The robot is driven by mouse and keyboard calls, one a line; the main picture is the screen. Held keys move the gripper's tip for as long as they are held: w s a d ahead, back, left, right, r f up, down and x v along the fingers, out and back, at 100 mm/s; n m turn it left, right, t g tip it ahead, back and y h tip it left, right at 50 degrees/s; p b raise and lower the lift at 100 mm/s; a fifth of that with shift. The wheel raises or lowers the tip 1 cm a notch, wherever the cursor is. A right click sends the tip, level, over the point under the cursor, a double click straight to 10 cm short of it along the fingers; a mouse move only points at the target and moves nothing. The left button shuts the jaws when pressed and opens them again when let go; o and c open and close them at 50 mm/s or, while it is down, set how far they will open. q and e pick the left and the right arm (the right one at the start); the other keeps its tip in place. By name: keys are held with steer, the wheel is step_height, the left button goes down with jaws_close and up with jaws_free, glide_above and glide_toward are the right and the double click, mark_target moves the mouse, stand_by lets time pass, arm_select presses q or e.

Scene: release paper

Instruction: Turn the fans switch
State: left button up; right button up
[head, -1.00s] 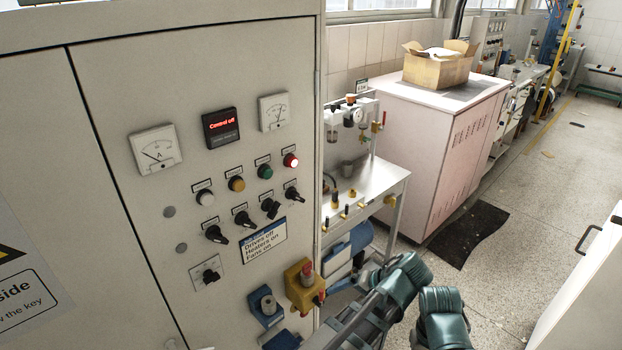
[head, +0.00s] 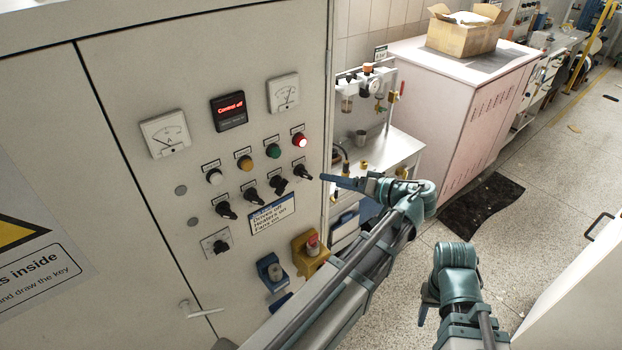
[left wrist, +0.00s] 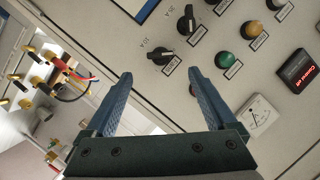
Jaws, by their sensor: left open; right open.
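A row of black rotary switches is on the grey cabinet door; the rightmost switch (head: 302,171) sits below the lit red lamp (head: 298,140). My left gripper (head: 328,178) is open and empty, just right of the rightmost switch. In the left wrist view its open fingers (left wrist: 160,80) point at the panel, with a black switch (left wrist: 160,57) ahead between them and another (left wrist: 187,20) beyond. My right gripper (head: 426,303) is open, low and away from the panel.
A sign (head: 272,213) reads drives off, heaters on, fans on. A display (head: 229,110) reads "Control off". A yellow emergency-stop box (head: 309,250) and a blue socket (head: 271,270) sit lower. A metal bench (head: 385,155) stands right of the door edge.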

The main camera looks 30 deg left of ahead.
mark_target(309, 176)
arm_select(q)
steer(key=b+x, duration=0.2)
steer(key=x, duration=0.7)
steer(key=shift+a, duration=0.1)
steer(key=c, duration=1.4)
